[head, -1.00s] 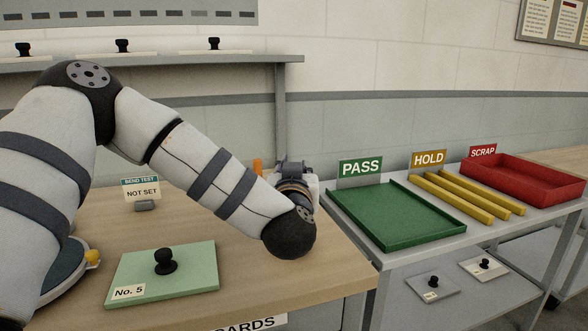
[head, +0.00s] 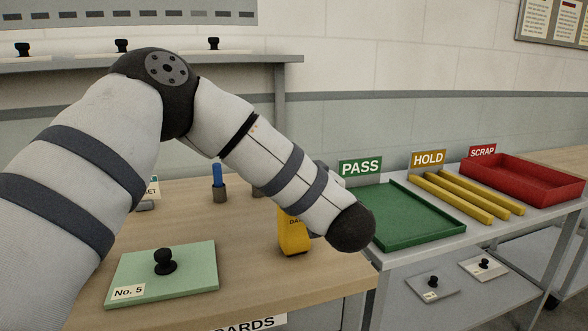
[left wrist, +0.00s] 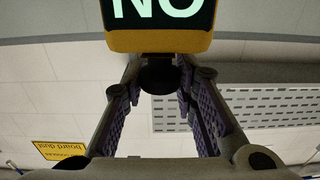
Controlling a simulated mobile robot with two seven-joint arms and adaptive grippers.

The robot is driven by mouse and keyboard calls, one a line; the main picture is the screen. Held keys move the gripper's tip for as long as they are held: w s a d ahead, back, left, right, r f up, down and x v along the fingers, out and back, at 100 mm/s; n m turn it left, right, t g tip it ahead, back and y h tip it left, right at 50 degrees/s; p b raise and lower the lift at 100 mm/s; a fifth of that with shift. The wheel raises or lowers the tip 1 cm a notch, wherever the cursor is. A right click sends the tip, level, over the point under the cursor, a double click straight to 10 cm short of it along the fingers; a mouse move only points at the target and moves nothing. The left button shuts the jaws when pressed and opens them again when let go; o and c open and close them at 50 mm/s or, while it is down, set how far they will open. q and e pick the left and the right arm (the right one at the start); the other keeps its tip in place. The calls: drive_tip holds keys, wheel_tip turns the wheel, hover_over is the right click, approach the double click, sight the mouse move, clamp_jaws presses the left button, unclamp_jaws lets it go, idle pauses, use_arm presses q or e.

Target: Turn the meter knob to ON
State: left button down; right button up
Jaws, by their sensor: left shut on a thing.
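In the left wrist view a yellow meter (left wrist: 160,41) shows a dark display with large pale letters, cut off at the top edge. The letters look like "NO"; the background sign is upside down here, so they read "ON" when turned over. A dark round knob (left wrist: 158,78) sticks out from the meter's edge. My left gripper (left wrist: 160,88) is shut on this knob, a finger on each side. In the head view my left arm hides the gripper and knob. The yellow body (head: 293,238) below the forearm, labelled "DA…", looks like the meter. My right gripper is not in view.
A green No. 5 board (head: 195,285) with a black handle lies at the bench front. A blue-topped tool (head: 218,185) stands in a holder behind. The green PASS tray (head: 415,225), yellow HOLD bars (head: 450,197) and red SCRAP tray (head: 525,178) are at the right.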

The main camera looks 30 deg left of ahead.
use_arm(q)
drive_tip(key=shift+f, duration=0.1)
drive_tip(key=c, duration=1.2)
unclamp_jaws()
drive_tip(key=shift+c, duration=0.2)
drive_tip(key=v, duration=1.2)
